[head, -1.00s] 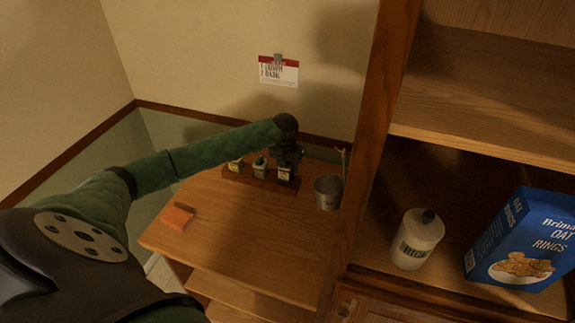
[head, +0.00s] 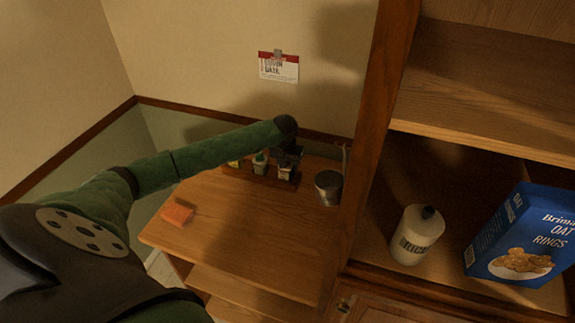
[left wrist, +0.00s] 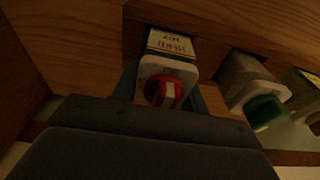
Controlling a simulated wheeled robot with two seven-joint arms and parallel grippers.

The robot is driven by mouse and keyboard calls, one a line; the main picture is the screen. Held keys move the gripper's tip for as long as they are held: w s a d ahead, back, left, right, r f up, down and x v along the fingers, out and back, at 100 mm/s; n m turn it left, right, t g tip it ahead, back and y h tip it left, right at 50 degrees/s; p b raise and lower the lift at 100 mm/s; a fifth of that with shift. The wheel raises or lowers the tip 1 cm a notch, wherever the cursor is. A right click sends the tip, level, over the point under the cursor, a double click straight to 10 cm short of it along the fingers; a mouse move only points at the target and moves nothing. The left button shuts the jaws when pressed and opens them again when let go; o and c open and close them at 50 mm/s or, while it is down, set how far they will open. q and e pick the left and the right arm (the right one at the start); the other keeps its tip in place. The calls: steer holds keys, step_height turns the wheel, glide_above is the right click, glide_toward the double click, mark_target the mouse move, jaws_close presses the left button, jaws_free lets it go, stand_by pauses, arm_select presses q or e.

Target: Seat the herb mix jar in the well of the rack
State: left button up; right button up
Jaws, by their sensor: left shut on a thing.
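The herb mix jar (left wrist: 168,68) is in the left wrist view, with a "HERB MIX" label and a red-and-white cap. My left gripper (left wrist: 167,84) is shut on it, one finger on each side. In the head view the jar (head: 285,174) shows below my left gripper (head: 288,160), at the right end of the dark wooden rack (head: 262,181). Its base is at the rack; I cannot tell whether it is down in the well. A green-capped jar (head: 260,163) and a yellow-labelled jar (head: 234,163) stand to its left. My right gripper is not in view.
A metal cup (head: 328,188) with a utensil stands just right of the rack, near the cabinet post (head: 362,150). An orange sponge (head: 177,214) lies at the counter's left. The counter middle (head: 245,230) is clear. A rice canister (head: 416,235) and cereal box (head: 517,235) stand in the cabinet.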

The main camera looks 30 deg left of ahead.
arm_select(q)
steer(key=shift+f, duration=0.1)
steer(key=o, duration=1.2)
